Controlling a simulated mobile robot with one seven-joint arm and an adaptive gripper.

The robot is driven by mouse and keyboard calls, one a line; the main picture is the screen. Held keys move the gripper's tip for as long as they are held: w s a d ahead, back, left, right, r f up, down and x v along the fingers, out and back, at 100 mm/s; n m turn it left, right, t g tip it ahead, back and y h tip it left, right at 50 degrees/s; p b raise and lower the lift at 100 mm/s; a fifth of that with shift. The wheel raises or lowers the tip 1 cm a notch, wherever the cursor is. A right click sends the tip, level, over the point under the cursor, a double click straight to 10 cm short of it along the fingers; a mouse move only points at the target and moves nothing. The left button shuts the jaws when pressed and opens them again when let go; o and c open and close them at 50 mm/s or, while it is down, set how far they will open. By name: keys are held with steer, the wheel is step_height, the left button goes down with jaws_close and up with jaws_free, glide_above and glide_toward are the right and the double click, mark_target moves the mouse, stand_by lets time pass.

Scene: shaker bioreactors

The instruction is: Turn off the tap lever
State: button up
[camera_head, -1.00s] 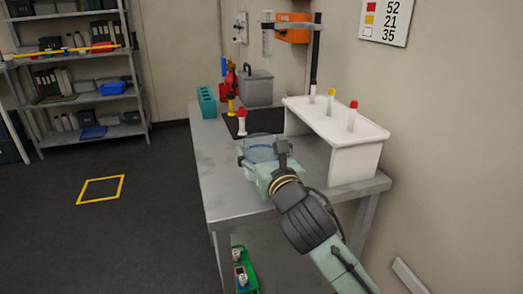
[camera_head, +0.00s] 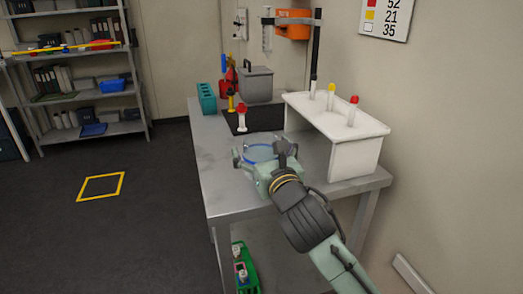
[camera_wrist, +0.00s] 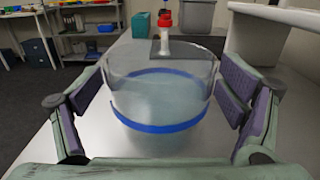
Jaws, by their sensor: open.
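I cannot clearly make out a tap lever. A small red and yellow fitting (camera_head: 231,86) at the back of the table, beside a grey lidded box, may be the tap; its lever is too small to tell. A clear round vessel with a blue band (camera_head: 260,153) stands on the grey table; it fills the middle of the wrist view (camera_wrist: 155,105). My gripper (camera_head: 264,155) is open, with one finger on each side of the vessel. In the wrist view (camera_wrist: 160,92) gaps show between the fingers and the vessel.
A white red-topped piece (camera_head: 241,118) stands at a dark mat beyond the vessel. A white raised stand (camera_head: 355,155) with capped tubes is close on the right. A teal rack (camera_head: 207,101) is at the back left. The grey table's (camera_head: 225,185) left side is clear.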

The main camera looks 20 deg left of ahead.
steer(key=shift+r, duration=0.15)
steer(key=shift+r+p, duration=0.2)
steer(key=shift+p, duration=0.25)
steer(key=s+d+b, duration=0.1)
steer(key=s+d+f+b, duration=0.1)
steer(key=s+b, duration=0.1)
steer(key=shift+d, duration=0.1)
steer(key=b, duration=0.3)
steer(key=shift+s+d+f, duration=0.1)
steer(key=shift+s+d, duration=0.25)
steer(key=shift+s, duration=0.05)
steer(key=b, duration=0.1)
steer(key=s+b, duration=0.1)
steer(key=b, duration=0.1)
steer(key=shift+s+d, duration=0.15)
steer(key=shift+d, duration=0.1)
steer(key=b+v, duration=0.4)
steer(key=shift+s+d+r+b, duration=0.1)
steer(key=shift+d+r+b, duration=0.1)
steer(key=shift+b, duration=0.15)
steer(key=shift+s+d+r+b, duration=0.3)
steer(key=shift+s+d+b, duration=0.15)
steer(key=shift+s, duration=0.25)
steer(key=shift+a, duration=0.1)
